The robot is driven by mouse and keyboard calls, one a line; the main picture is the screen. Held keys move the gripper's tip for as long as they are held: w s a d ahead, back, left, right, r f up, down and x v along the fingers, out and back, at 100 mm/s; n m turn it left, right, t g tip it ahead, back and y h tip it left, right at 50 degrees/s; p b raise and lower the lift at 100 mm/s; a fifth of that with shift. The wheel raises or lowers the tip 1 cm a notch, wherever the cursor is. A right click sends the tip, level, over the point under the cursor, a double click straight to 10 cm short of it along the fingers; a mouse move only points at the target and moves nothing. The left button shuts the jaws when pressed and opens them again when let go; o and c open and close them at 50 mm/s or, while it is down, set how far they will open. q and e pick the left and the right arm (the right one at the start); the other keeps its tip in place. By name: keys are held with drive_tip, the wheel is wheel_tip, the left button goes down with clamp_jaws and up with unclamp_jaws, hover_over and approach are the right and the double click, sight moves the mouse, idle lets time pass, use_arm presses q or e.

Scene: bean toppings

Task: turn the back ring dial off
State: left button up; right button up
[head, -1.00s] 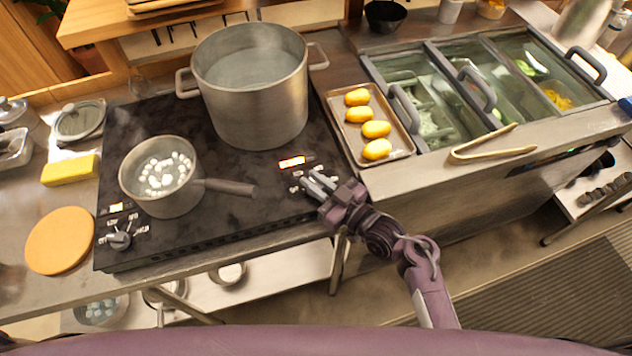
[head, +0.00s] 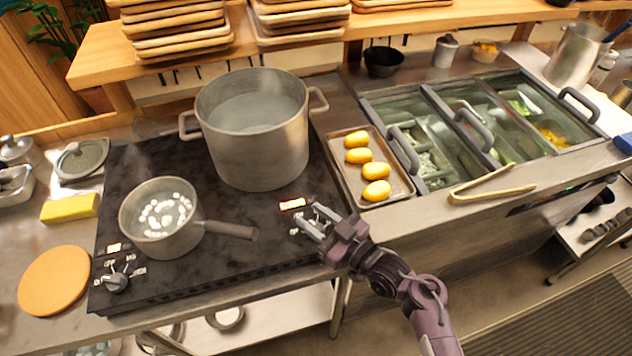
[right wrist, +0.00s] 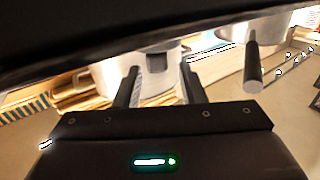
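The black cooktop (head: 240,235) has a lit orange display (head: 293,204) at its right front, below the large pot (head: 253,130). The dial beside this display is mostly hidden by my right gripper (head: 318,220); its setting cannot be read. The gripper's two fingers are apart and reach left over that dial area; contact with the dial cannot be told. The fingers also show apart in the right wrist view (right wrist: 160,90). Another dial (head: 115,283) is in plain view at the cooktop's left front. My left gripper is not in view.
A small saucepan (head: 160,235) with white pieces stands on the left, its handle pointing right toward my gripper. A tray (head: 399,194) of yellow items lies right of the cooktop. Tongs (head: 490,190) rest on the counter near the lidded bins.

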sight(316, 225)
wheel_tip(316, 225, up, 18)
drive_tip(key=b, duration=0.2)
drive_tip(key=shift+f, duration=0.15)
